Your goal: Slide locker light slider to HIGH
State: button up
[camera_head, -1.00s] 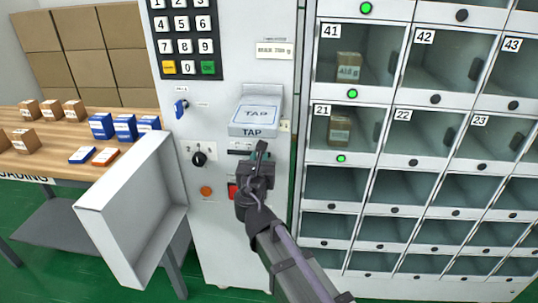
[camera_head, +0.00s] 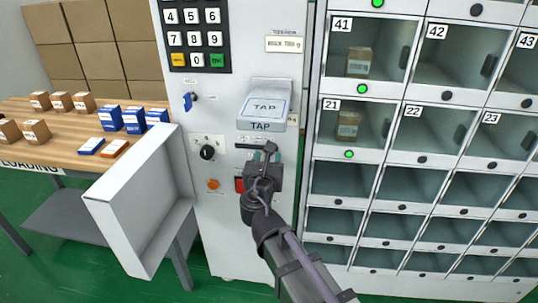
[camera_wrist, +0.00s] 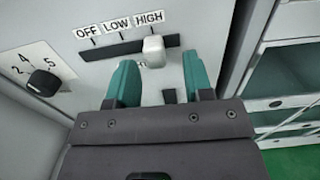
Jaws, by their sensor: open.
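The locker light slider is a dark horizontal slot (camera_wrist: 118,50) on the white panel, under labels OFF, LOW and HIGH. Its pale knob (camera_wrist: 153,52) sits toward the slot's right end, beneath the HIGH label (camera_wrist: 148,17). My gripper (camera_wrist: 160,75) is open, with one teal finger on each side of the knob in the wrist view. I see gaps between knob and fingers in the picture; I cannot tell the depth between them. In the head view, my gripper (camera_head: 268,160) is just below and right of the slot (camera_head: 246,147), hiding part of it.
A black rotary knob (camera_head: 207,152) and orange button (camera_head: 213,184) are left of my gripper. The TAP reader (camera_head: 262,112) juts out above it. A white open bin (camera_head: 135,212) protrudes at the left; lockers (camera_head: 415,130) stand right.

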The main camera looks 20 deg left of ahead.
jog(key=v, duration=0.8)
